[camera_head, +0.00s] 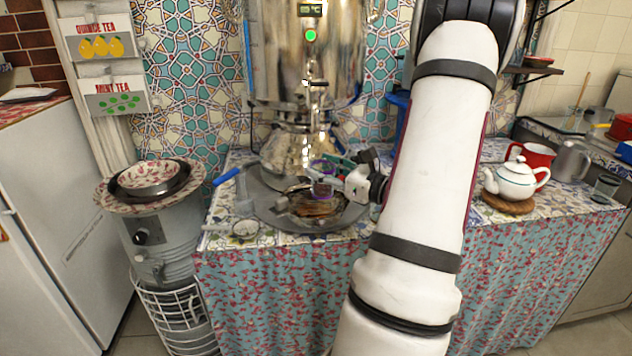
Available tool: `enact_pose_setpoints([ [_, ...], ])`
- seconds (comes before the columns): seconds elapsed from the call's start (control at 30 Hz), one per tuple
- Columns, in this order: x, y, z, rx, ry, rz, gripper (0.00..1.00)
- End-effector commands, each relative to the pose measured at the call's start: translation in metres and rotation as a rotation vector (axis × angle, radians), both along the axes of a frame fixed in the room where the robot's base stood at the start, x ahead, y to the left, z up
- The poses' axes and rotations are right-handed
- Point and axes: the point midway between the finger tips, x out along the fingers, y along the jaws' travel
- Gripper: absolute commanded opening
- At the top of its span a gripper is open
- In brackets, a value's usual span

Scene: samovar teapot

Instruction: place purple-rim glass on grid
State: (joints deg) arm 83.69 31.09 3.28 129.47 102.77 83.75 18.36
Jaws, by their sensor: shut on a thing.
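The purple-rim glass (322,188) is small and clear with a purple band. It is above the round metal tray (270,214) in front of the samovar (300,50). My gripper (326,178) reaches in from the right and is shut on the glass. The grid (314,206) seems to be the brownish round drip area on the tray, below the glass. I cannot tell whether the glass touches it. My arm hides the counter to the right of the tray.
A blue-handled utensil (228,176) and a small strainer (245,229) lie left of the tray. A white teapot (515,180) stands on a wooden trivet (508,203) at right, near a red mug (532,155). A patterned bowl (150,174) sits on the grey stove at left.

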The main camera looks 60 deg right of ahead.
Motion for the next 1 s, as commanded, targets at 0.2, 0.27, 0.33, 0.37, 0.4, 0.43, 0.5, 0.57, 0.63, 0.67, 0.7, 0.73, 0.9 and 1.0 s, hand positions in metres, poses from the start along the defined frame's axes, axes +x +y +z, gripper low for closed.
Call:
enact_pose_setpoints([
  [0.2, 0.025, -0.01, -0.002, -0.001, -0.002, 0.001, 0.12],
  [0.27, 0.027, -0.011, -0.003, 0.0, -0.001, 0.0, 0.12],
  [0.33, 0.027, -0.012, -0.006, 0.001, -0.001, -0.001, 0.12],
  [0.37, 0.027, -0.012, -0.009, 0.001, 0.0, -0.001, 0.12],
  [0.4, 0.027, -0.012, -0.013, 0.002, 0.0, -0.001, 0.12],
  [0.43, 0.027, -0.012, -0.017, 0.003, 0.0, -0.002, 0.12],
  [0.5, 0.027, -0.012, -0.028, 0.003, 0.0, -0.002, 0.12],
  [0.57, 0.027, -0.012, -0.035, 0.002, -0.001, -0.002, 0.12],
  [0.63, 0.027, -0.011, -0.038, 0.001, -0.001, -0.001, 0.12],
  [0.67, 0.027, -0.011, -0.039, 0.0, -0.001, -0.001, 0.12],
  [0.7, 0.027, -0.011, -0.038, -0.001, -0.001, 0.0, 0.12],
  [0.73, 0.027, -0.011, -0.038, -0.001, -0.001, 0.0, 0.12],
  [0.9, 0.027, -0.011, -0.038, -0.001, -0.001, 0.0, 0.12],
  [1.0, 0.027, -0.011, -0.041, -0.001, -0.001, 0.0, 0.12],
])
